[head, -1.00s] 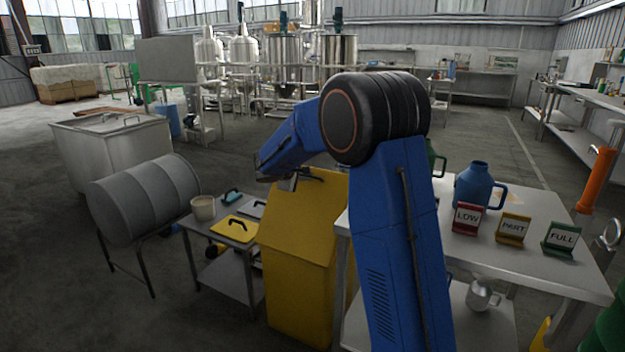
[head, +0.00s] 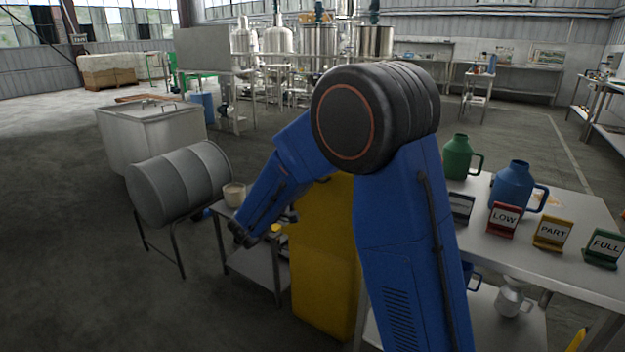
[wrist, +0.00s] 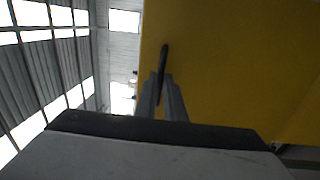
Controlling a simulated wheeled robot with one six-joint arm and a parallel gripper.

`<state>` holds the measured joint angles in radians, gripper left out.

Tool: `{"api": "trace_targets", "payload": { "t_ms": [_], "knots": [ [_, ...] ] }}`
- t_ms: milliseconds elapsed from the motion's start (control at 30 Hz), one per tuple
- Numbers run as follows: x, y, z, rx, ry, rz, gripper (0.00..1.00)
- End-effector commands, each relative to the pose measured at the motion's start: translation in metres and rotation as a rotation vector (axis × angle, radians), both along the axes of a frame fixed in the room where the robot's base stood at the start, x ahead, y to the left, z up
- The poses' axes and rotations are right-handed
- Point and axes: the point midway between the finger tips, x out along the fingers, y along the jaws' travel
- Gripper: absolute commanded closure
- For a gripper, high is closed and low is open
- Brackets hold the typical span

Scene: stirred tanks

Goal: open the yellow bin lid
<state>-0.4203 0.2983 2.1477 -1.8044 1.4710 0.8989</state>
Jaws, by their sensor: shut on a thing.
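The yellow bin (head: 325,265) stands left of the table, partly behind my blue arm. Its upper part (head: 335,190) also shows beside the arm, but how far the lid stands open cannot be told from the head view. In the wrist view, the yellow lid (wrist: 235,65) fills the upper right. Its dark handle (wrist: 164,54) runs up from between my fingers. My gripper (wrist: 163,80) is shut on this handle. In the head view my arm bends down on the bin's left side, and the fingertips are not clearly visible.
A low cart (head: 250,262) with a beige pot (head: 234,194) stands left of the bin, near my arm. A grey drum (head: 180,185) lies on a stand farther left. The table (head: 560,268) on the right holds jugs and signs. Floor at front left is clear.

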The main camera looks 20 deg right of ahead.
Motion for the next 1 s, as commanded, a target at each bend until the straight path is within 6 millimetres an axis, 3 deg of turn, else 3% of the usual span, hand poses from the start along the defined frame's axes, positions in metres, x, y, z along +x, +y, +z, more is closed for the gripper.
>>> {"api": "trace_targets", "payload": {
  "t_ms": [533, 567, 600, 633, 1000],
  "knots": [
    [-0.0056, 0.0028, -0.0099, 0.004, 0.016, -0.005, 1.00],
    [-0.0056, 0.0028, -0.0101, 0.004, 0.016, -0.005, 0.84],
    [-0.0055, 0.0029, -0.0100, 0.004, 0.016, -0.005, 0.74],
    [-0.0055, 0.0030, -0.0097, 0.004, 0.016, -0.005, 0.72],
    [-0.0074, 0.0080, -0.0062, 0.002, 0.008, -0.001, 0.72]
  ]
}}
